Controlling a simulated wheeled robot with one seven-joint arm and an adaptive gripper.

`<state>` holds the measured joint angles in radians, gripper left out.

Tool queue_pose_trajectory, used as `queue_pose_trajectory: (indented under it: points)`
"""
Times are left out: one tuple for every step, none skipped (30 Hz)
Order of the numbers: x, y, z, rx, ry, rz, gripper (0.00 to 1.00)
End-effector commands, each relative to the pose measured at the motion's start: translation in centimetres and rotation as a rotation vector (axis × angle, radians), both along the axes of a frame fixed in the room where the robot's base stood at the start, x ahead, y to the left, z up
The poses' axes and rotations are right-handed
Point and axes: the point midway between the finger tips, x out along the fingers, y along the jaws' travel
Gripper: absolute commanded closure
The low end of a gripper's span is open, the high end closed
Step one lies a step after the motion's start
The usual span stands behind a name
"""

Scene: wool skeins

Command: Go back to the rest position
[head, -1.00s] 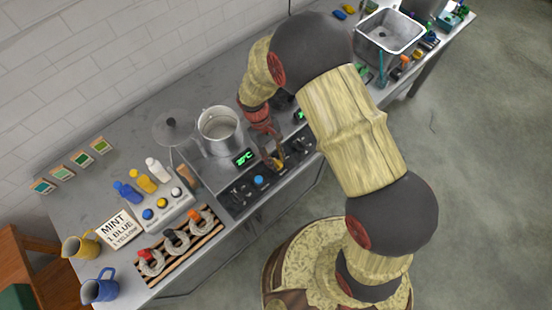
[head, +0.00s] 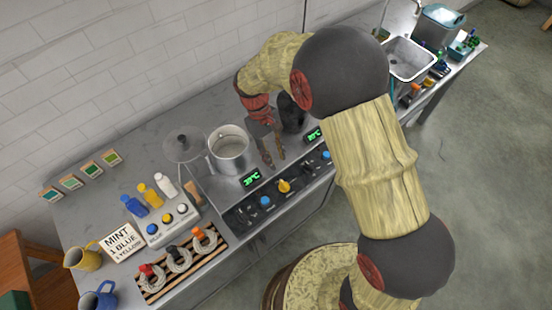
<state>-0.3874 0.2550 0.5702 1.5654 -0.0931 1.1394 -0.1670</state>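My gripper (head: 273,160) hangs above the hob, to the right of the steel pot (head: 230,150). Its two fingers point down with a gap between them and nothing in it. A yellow knob (head: 284,186) on the hob's front panel (head: 250,215) sits just below and in front of the fingers, apart from them. My arm arches from the base at the lower right up and over to the hob, hiding part of the counter's right side.
A green display (head: 251,178) is lit by the pot; another (head: 314,135) is lit further right. A glass lid (head: 183,146), dye bottles (head: 150,195), a rack of skeins (head: 180,262), a MINT card (head: 121,240) and mugs (head: 82,257) stand left. A sink (head: 409,60) is at the far right.

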Motion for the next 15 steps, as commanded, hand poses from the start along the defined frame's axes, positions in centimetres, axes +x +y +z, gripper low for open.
queue_pose_trajectory:
  points:
    - [0.00, 0.00, -0.01, 0.000, 0.000, 0.000, 0.71]
    - [0.01, 0.01, 0.00, 0.000, 0.000, 0.000, 0.71]
    - [0.00, 0.00, -0.01, 0.000, 0.000, 0.000, 0.71]
    - [0.01, -0.01, -0.01, 0.000, 0.000, 0.000, 0.71]
    - [0.01, -0.01, -0.01, 0.001, -0.001, 0.000, 0.71]
    - [0.02, 0.00, -0.02, 0.001, -0.001, 0.000, 0.71]
    - [0.01, -0.01, -0.02, 0.001, -0.001, 0.000, 0.71]
    - [0.01, 0.00, -0.03, 0.001, -0.001, 0.000, 0.71]
    - [0.01, 0.00, -0.03, 0.001, -0.001, 0.000, 0.71]
    - [0.01, 0.00, -0.03, 0.001, -0.001, 0.000, 0.71]
    - [0.01, 0.00, -0.03, 0.001, -0.001, 0.000, 0.71]
    - [0.01, 0.00, -0.03, 0.000, -0.001, -0.003, 0.71]
    - [0.07, 0.02, -0.05, -0.001, -0.004, -0.007, 0.71]
    - [0.24, 0.12, -0.13, 0.000, -0.013, -0.015, 0.71]
    - [0.01, 0.13, -0.52, 0.001, -0.018, -0.028, 0.71]
